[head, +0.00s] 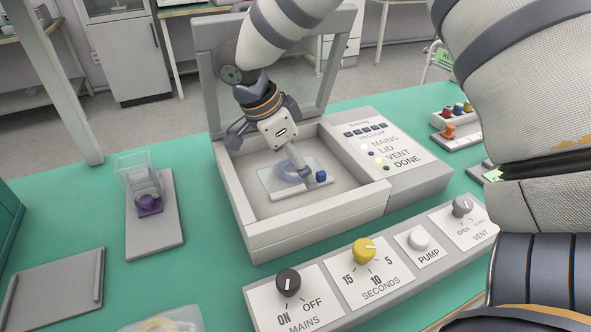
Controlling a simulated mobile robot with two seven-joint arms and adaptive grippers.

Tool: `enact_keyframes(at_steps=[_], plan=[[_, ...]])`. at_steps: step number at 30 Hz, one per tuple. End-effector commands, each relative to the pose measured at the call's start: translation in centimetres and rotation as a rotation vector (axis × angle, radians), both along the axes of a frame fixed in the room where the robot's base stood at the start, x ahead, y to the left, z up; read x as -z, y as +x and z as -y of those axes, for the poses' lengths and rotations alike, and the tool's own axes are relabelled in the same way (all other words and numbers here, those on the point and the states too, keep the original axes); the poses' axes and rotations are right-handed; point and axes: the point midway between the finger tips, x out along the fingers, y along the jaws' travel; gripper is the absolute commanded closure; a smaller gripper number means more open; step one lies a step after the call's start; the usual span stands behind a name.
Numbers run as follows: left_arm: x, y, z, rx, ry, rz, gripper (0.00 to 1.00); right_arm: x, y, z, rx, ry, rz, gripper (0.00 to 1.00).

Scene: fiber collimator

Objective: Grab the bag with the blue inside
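A clear flat bag (318,192) lies in the open chamber of the vacuum sealer (255,240). A pale ring (291,172) and a small blue piece (321,176) show in or under it. An arm that I take to be my right one reaches down from the top. My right gripper (306,180) points down into the chamber, its tip over the bag, close beside the blue piece. Its hand hides part of the bag. I cannot tell if the fingers are closed or touch the bag. My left gripper is not in view.
The sealer's lid (205,50) stands open behind the chamber. A control strip (330,295) with knobs lies in front. A clear holder with a purple piece (149,204) stands on a grey plate at left. A grey tray (50,290) and another clear bag (170,320) are front left.

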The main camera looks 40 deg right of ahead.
Motion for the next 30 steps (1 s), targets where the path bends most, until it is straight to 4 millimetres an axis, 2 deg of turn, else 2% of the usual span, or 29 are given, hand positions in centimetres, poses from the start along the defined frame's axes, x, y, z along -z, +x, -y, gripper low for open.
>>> enact_keyframes(at_steps=[2,8,15,16,26,30], plan=[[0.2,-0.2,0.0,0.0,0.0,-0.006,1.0,0.7,-0.1,0.1,-0.001,0.0,-0.004,0.0],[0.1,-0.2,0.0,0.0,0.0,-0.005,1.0,0.7,0.0,0.1,-0.001,0.0,-0.001,0.02],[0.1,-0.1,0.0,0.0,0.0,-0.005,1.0,0.7,0.0,0.1,0.0,0.001,-0.002,0.57],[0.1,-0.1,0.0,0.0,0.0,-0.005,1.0,0.7,-0.1,0.1,0.0,0.001,-0.002,0.62],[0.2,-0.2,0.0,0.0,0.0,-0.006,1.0,0.8,-0.2,0.1,0.002,0.002,-0.007,0.62],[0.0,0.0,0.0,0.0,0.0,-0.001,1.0,-0.2,-0.6,0.0,0.002,0.004,-0.007,0.62]])
